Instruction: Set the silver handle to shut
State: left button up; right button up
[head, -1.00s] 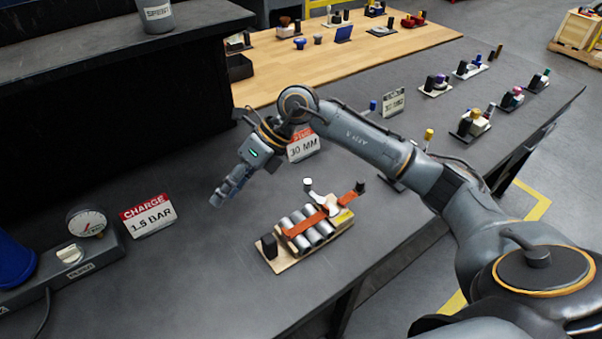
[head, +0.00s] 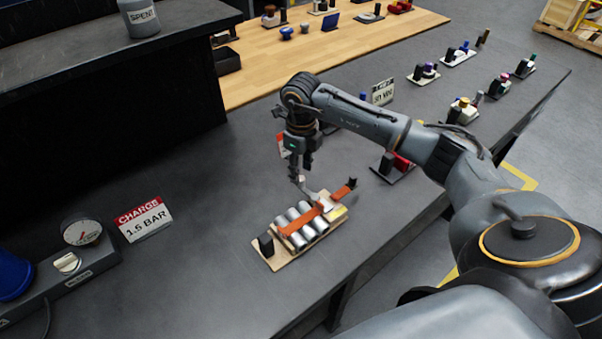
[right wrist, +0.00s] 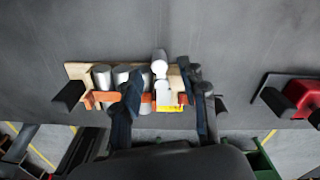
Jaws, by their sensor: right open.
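The valve actuator sits on a tan base plate (head: 270,262) on the dark bench, with several silver cylinders (head: 297,232) and an orange bar (head: 295,227) across it. The silver handle (head: 313,194) is at its far right end, partly hidden by my right gripper (head: 302,174) in the head view. My right gripper is upright, pointing down over the handle end. In the right wrist view, the fingers of the right gripper (right wrist: 163,105) are open, with the silver handle (right wrist: 161,88) and its round pale knob (right wrist: 160,56) between them. Contact cannot be told. My left gripper is not in view.
A black-and-red fixture (head: 393,167) stands right of the actuator. A red and white charge sign (head: 143,219) and a gauge (head: 82,232) stand at left. Several small fixtures line the bench at far right.

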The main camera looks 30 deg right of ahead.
jog(key=shift+f+p, duration=0.35)
jog(key=shift+f, duration=1.6)
grip_shut()
